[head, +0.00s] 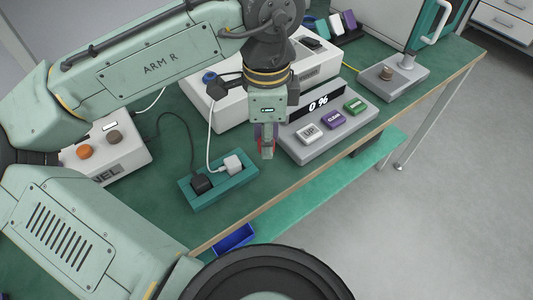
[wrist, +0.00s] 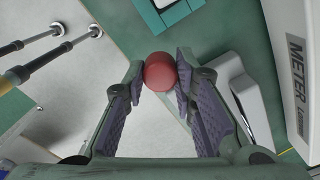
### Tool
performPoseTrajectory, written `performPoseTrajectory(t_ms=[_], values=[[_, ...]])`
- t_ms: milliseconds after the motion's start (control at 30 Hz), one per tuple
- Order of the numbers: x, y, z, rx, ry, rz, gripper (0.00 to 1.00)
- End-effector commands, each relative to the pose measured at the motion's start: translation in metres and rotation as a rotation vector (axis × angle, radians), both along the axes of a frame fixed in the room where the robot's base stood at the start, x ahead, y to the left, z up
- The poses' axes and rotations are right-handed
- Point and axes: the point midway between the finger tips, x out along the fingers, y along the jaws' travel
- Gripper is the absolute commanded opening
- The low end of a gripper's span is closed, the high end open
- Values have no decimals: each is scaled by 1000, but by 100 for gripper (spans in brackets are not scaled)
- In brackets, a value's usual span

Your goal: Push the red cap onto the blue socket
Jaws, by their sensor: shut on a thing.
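My gripper (head: 267,148) points down over the front part of the green bench, between the teal plug holder and the button box. It is shut on the red cap (wrist: 160,72), a round red piece held between the two fingertips in the wrist view. In the head view only slivers of red show at the fingers. A blue round fitting (head: 209,77), which looks like the blue socket, sits on the white instrument box behind and left of my gripper. The cap and this fitting are well apart. The blue fitting does not show clearly in the wrist view.
A teal holder (head: 218,180) with a black and a white plug stands front left. A grey button box (head: 325,132) reading 0 % stands close on the right. Cables hang from the white instrument box (head: 235,112). The bench's front edge is near my gripper.

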Motion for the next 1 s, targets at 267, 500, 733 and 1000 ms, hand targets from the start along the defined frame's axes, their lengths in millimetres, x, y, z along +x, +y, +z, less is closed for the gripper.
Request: performPoseTrajectory(t_ms=[267, 500, 733, 1000], values=[[1, -1, 70, -1, -1, -1, 13], [0, 0, 97, 1, 0, 0, 13], [0, 0, 100, 1, 0, 0, 13], [1, 0, 100, 1, 0, -1, 13]])
